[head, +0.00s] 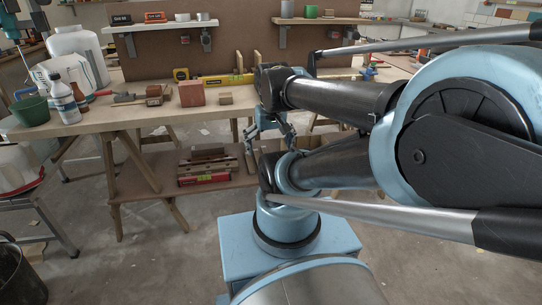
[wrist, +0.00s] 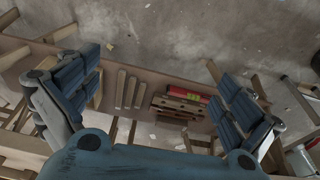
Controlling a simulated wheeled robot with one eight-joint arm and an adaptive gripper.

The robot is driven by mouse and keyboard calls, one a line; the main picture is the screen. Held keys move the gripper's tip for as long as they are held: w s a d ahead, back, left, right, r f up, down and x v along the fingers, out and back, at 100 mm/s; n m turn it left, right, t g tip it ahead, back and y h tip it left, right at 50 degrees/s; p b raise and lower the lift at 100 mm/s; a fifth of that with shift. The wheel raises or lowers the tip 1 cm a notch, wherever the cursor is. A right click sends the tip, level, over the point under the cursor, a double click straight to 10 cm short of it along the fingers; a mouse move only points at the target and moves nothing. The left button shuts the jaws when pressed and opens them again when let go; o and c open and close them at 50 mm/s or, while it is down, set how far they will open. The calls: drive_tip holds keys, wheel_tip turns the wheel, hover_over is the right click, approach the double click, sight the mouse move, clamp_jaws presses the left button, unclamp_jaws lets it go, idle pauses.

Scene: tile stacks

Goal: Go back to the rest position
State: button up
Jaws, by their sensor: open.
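My gripper (head: 268,140) hangs in front of the workbench, at the end of my arm in the head view. In the wrist view my gripper (wrist: 160,100) has its two blue fingers spread wide apart, with nothing between them. It points down past the bench edge, toward the lower shelf (head: 140,185) and the floor. Part of my gripper is hidden behind my arm links in the head view.
The workbench (head: 130,115) carries a red block (head: 191,93), a yellow level (head: 225,80), a green bowl (head: 30,110) and a white bottle (head: 65,100). A stack of boards with a red level (head: 205,179) lies on the lower shelf. Open floor (head: 165,260) lies left of my base.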

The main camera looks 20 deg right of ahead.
drive_tip(key=shift+s+d+f, duration=0.15)
drive_tip(key=shift+s+f, duration=1)
drive_tip(key=shift+f, duration=0.05)
drive_tip(key=shift+w+f, duration=0.2)
drive_tip(key=shift+w, duration=0.25)
